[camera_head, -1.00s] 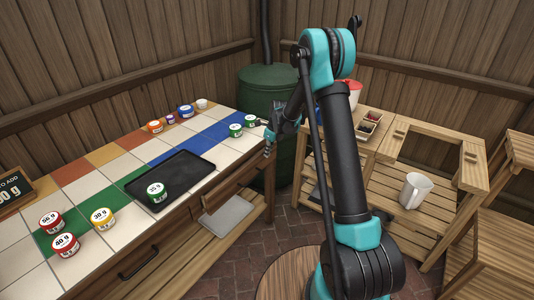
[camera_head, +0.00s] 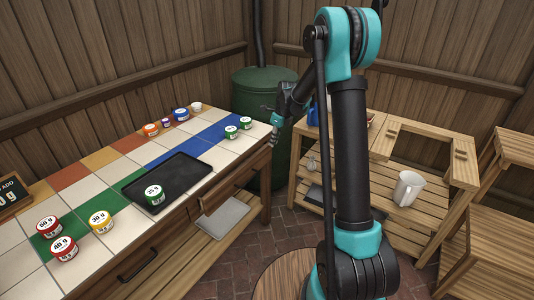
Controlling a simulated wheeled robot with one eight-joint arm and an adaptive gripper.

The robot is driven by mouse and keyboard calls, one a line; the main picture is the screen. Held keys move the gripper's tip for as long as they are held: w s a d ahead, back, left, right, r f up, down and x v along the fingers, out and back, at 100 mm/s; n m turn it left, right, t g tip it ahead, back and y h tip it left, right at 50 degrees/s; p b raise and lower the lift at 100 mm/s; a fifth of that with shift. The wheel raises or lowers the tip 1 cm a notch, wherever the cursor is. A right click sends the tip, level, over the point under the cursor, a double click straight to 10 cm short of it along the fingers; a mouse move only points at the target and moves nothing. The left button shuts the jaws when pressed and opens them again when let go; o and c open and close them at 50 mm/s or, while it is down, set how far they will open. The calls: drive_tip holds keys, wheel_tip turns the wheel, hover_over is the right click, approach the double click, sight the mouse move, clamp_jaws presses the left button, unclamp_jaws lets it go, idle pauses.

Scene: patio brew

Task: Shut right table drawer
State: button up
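The tiled table (camera_head: 213,157) stands at the left, with drawers along its front. The right table drawer (camera_head: 232,186) appears pulled out a little, its wooden front standing off from the table's face. A second drawer with a dark handle (camera_head: 137,264) is nearer to me and looks closed. My gripper (camera_head: 274,136) hangs beside the table's far right corner, past the right drawer and apart from its front. Its fingers are small and partly turned away, so I cannot tell whether they are open.
Several labelled jars, such as a green one (camera_head: 154,194), and a black tray (camera_head: 170,180) stand on the table. A green barrel (camera_head: 262,95) is behind my gripper. A wooden bench with a white mug (camera_head: 409,187) is at the right. Brick floor lies between.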

drive_tip(key=shift+o, duration=1.3)
drive_tip(key=s+a+r+n, duration=0.2)
drive_tip(key=s+a+n, duration=0.2)
drive_tip(key=n, duration=0.4)
drive_tip(key=shift+s+a, duration=0.4)
drive_tip(key=shift+s, duration=0.15)
drive_tip(key=r+n, duration=0.2)
drive_tip(key=n, duration=0.8)
hover_over(249, 181)
drive_tip(key=s+d, duration=0.2)
drive_tip(key=d, duration=0.1)
drive_tip(key=x, duration=1.7)
drive_tip(key=shift+s+d+f, duration=0.1)
drive_tip(key=shift+s+f, duration=0.2)
drive_tip(key=shift+f, duration=0.2)
clamp_jaws()
